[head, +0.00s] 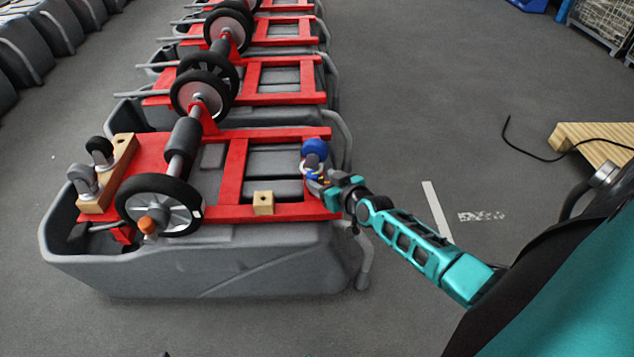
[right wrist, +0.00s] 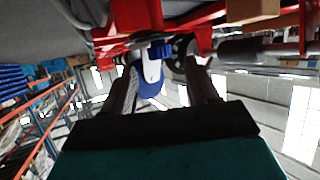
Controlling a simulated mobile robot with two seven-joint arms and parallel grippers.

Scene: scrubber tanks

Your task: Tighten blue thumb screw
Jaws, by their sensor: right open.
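A blue, rounded part (head: 315,147) stands at the right end of the red frame (head: 236,172) on the nearest grey tank. Smaller blue bits show just below it, close to my right gripper (head: 317,182); I cannot tell clearly which is the thumb screw. In the right wrist view a white and blue part (right wrist: 152,70) shows between the two spread fingers of my right gripper (right wrist: 160,68), with blue bits beside it at the red frame (right wrist: 120,42). The gripper is open; contact cannot be told. My left gripper is out of view.
A small wooden block (head: 263,203) sits on the frame's near bar. A black wheel (head: 160,205) and a wooden piece with casters (head: 108,172) are at the left. More tanks stand behind. A cable (head: 540,157) and pallet (head: 592,142) lie right; floor between is clear.

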